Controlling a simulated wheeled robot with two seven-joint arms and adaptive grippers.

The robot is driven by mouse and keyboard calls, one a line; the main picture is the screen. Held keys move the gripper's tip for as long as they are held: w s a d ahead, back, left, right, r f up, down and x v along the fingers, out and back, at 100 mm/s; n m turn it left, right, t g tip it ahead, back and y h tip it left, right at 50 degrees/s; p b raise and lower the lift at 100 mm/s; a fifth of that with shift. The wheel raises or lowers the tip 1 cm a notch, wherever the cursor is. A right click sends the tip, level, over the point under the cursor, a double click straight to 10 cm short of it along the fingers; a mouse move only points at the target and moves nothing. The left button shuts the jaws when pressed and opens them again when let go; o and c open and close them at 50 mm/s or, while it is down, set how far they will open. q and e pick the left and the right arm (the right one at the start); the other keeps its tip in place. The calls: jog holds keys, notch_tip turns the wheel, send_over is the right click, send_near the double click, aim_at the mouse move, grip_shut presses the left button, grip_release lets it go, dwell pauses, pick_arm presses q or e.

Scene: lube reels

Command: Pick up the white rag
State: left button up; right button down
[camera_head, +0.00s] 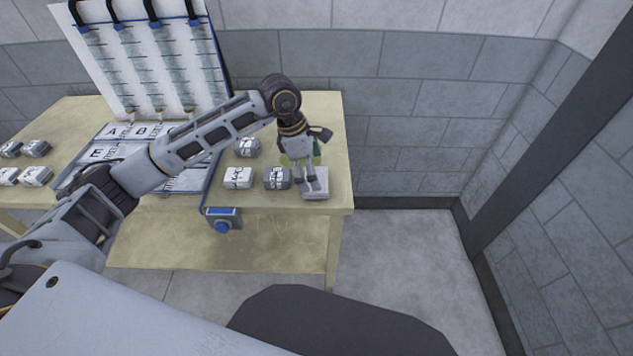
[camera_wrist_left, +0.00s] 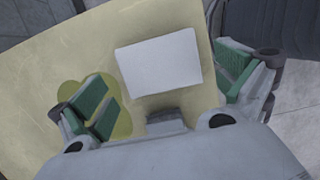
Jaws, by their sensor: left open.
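The white rag (camera_head: 318,193) lies flat near the right front corner of the table, partly hidden by my left gripper. In the left wrist view the rag (camera_wrist_left: 158,63) is a plain pale rectangle on the yellowish tabletop. My left gripper (camera_head: 311,180) points down over the rag. In the left wrist view my left gripper (camera_wrist_left: 163,82) is open, with its green-padded fingers apart on either side of the rag and nothing between them in contact. I cannot tell the exact height above the rag. My right gripper is not in view.
Several wrapped grey-white packs, such as one at the front (camera_head: 238,177) and a darker one (camera_head: 277,177) left of the rag, sit on the table (camera_head: 337,150). A board with hanging tubes (camera_head: 150,60) stands behind.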

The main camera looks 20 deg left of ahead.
aim_at(322, 173)
pick_arm(q)
jog(key=shift+x, duration=1.8)
jog(key=shift+w, duration=0.15)
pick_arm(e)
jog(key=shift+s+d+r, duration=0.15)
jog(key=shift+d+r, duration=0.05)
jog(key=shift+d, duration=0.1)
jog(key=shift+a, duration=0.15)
pick_arm(q)
jog(key=c, duration=0.8)
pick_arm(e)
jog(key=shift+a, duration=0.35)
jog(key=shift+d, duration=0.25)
